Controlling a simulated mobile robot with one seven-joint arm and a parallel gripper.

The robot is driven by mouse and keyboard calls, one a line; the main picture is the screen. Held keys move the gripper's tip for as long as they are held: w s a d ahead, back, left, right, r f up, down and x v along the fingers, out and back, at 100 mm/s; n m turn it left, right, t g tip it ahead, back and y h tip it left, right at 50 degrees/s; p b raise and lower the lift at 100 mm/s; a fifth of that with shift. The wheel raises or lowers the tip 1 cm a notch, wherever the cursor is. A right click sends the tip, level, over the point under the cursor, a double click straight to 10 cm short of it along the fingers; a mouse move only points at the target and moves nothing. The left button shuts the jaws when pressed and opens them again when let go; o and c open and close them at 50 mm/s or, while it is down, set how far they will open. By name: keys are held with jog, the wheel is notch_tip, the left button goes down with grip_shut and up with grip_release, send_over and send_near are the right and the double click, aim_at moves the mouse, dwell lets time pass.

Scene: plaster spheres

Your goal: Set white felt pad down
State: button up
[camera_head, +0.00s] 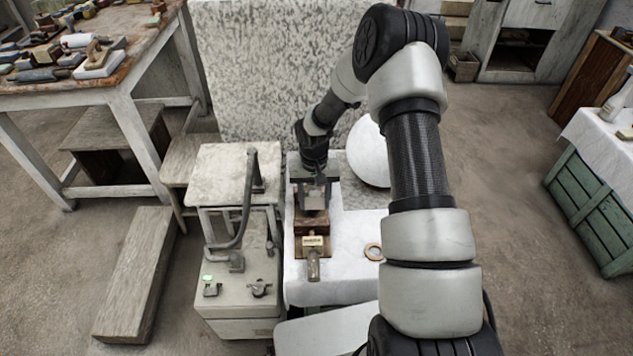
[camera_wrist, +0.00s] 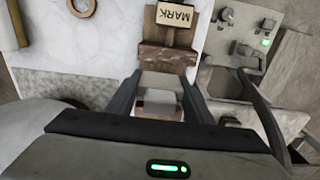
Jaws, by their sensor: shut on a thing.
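The white felt pad (camera_wrist: 161,82) shows as a pale grey-white block between the fingers of my gripper (camera_wrist: 160,92) in the wrist view. The fingers are shut on its two sides. In the head view my gripper (camera_head: 313,194) points down over the white-topped stand, just behind a brown block (camera_head: 312,224). The pad's underside is hidden, so I cannot tell whether it touches anything below. A brown piece also shows below the pad, between the fingers, in the wrist view.
A tag reading MARK (camera_wrist: 174,15) lies at the brown block's front. A brass-coloured ring (camera_head: 374,252) lies on the white top to the right. A large white sphere (camera_head: 368,153) stands behind it. A grey machine with a curved pipe (camera_head: 241,215) stands close on the left.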

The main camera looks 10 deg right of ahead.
aim_at(311, 208)
jog(key=shift+a+f, duration=0.55)
jog(key=shift+f, duration=0.3)
jog(key=shift+f+b, duration=0.1)
jog(key=shift+b, duration=0.25)
jog(key=shift+f+b, duration=2.05)
jog(key=shift+f, duration=0.65)
jog(key=shift+f+b, duration=0.75)
jog(key=shift+b, duration=0.1)
jog(key=o, duration=1.1)
jog(key=shift+r, duration=0.1)
jog(key=shift+r, duration=0.1)
jog(key=shift+r+p, duration=1.2)
jog(key=shift+r, duration=0.7)
